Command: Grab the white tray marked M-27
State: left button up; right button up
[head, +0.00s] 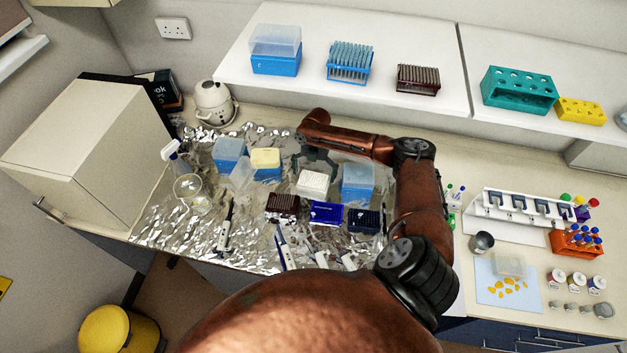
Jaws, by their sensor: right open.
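A small white tray (312,184) sits on the foil-covered bench in the middle of the head view, among coloured racks and boxes. Its marking is too small to read. My right gripper (317,167) is just behind and above the white tray, with its dark fingers apart and nothing between them. I cannot tell whether a finger touches the tray. My left gripper is not in view.
Close around the white tray are a dark red rack (282,206), a blue rack (326,213), a dark navy rack (363,220), a blue box (358,182) and a yellow-topped box (266,160). Several pipettes (283,246) lie in front. A shelf (430,97) overhangs the back.

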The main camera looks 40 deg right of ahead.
jog(key=shift+f, duration=0.8)
jog(key=shift+c, duration=0.3)
jog(key=c, duration=1.2)
jog(key=shift+r, duration=0.15)
